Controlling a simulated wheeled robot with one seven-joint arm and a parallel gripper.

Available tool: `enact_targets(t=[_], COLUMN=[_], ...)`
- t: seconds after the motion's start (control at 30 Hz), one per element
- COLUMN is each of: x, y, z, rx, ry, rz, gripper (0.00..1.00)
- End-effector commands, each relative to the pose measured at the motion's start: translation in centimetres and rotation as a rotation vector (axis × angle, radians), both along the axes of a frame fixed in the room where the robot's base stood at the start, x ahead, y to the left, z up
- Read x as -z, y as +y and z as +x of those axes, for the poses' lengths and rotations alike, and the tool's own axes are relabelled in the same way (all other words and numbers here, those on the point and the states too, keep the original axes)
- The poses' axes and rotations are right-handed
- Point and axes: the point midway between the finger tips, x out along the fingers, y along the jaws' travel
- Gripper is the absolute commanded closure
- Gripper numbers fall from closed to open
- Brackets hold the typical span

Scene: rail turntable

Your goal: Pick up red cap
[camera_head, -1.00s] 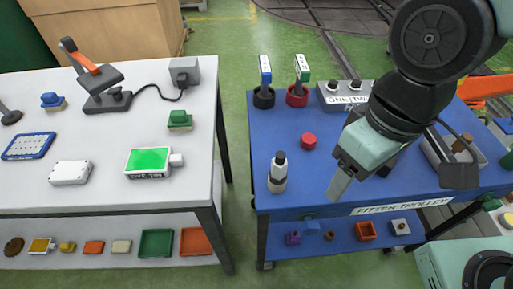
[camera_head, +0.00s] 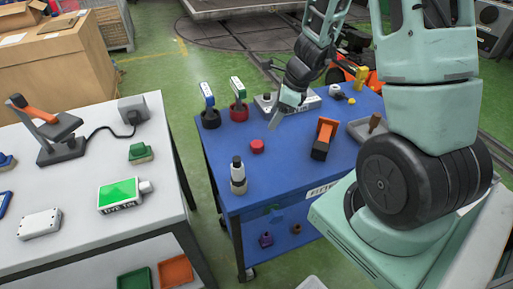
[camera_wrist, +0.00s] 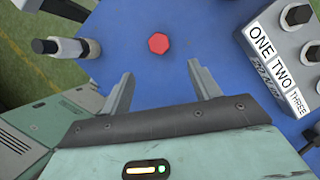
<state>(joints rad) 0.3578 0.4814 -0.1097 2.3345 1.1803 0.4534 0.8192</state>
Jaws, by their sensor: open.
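The red cap (camera_head: 257,146) is a small red hexagonal piece lying on the blue trolley top (camera_head: 230,170). In the wrist view the red cap (camera_wrist: 158,43) lies beyond the fingertips, roughly centred between them. My gripper (camera_head: 277,121) is above the trolley, to the right of the cap and apart from it. In the wrist view my gripper (camera_wrist: 162,80) has its two fingers spread wide, with nothing between them.
A black-and-white bottle-like object (camera_head: 238,176) stands left of the cap. A grey button box (camera_wrist: 285,55) is at the right in the wrist view. Two upright tools (camera_head: 239,100) stand behind. An orange-and-black tool (camera_head: 324,138) lies to the right.

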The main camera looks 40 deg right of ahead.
Motion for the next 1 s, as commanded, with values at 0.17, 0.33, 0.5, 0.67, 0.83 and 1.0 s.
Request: enact_targets(t=[0.17, 0.33, 0.5, 0.67, 0.83, 1.0], x=[4.0, 6.4, 7.3, 8.9, 11.1, 11.9], y=[1.1, 1.9, 2.2, 2.8, 3.5, 3.8], z=[1.0, 1.8, 2.1, 2.5, 3.3, 3.6], rx=[-0.002, -0.004, -0.006, -0.007, -0.007, -0.007], ry=[0.003, 0.000, 0.000, 0.003, 0.001, -0.001], rz=[0.002, 0.001, 0.000, 0.001, 0.000, -0.001], gripper=[0.38, 0.38, 0.38, 0.38, 0.38, 0.38])
